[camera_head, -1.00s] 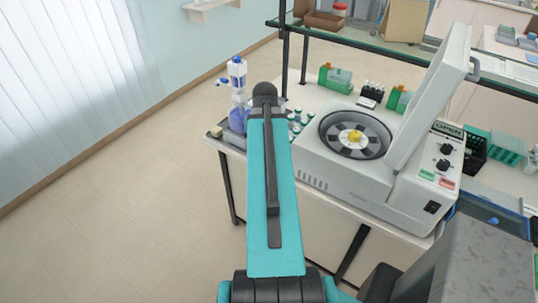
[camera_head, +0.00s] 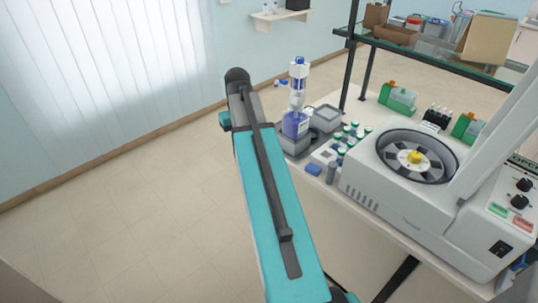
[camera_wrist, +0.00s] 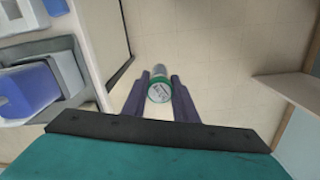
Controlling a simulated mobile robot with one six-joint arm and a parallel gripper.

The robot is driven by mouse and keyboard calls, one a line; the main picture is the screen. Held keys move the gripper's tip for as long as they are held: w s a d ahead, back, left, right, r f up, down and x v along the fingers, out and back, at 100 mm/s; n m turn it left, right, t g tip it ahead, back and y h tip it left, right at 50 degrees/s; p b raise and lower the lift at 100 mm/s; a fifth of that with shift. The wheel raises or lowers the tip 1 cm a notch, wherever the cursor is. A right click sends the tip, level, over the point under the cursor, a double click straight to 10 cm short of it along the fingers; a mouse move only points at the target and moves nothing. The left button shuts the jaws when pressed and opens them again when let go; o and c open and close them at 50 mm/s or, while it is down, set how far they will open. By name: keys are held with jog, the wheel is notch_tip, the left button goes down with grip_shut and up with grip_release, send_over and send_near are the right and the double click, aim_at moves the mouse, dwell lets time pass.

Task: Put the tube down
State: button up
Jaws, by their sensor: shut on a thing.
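The tube (camera_wrist: 160,90), with a green-rimmed cap seen from above, sits between the fingers of my gripper (camera_wrist: 160,98) in the wrist view. My gripper is shut on it. Bare floor shows beneath the tube, beside the bench edge. In the head view my teal arm reaches up left of the bench, and the gripper and held tube are hidden there. Several green-capped tubes (camera_head: 350,133) stand in a light rack (camera_head: 323,156) on the bench, right of my arm.
A blue-liquid bottle (camera_head: 296,122) stands at the bench's left end, beside a grey container (camera_head: 326,118). The open-lidded centrifuge (camera_head: 400,205) fills the bench to the right. A shelf frame (camera_head: 440,62) rises behind. The floor (camera_head: 130,200) at left is clear.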

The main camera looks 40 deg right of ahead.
jog(key=w+a+r+n+b, duration=0.2)
jog(key=w+a+n+b, duration=0.25)
jog(key=w+a, duration=0.75)
jog(key=a+r+n, duration=0.2)
jog(key=a+r, duration=0.1)
jog(key=a, duration=0.6)
jog(key=a+r+n, duration=0.2)
jog(key=a+r, duration=0.2)
jog(key=a, duration=0.5)
jog(key=shift+w+a+b, duration=0.2)
jog(key=shift+w+b, duration=0.1)
jog(key=shift+b, duration=0.05)
jog(key=shift+d, duration=0.1)
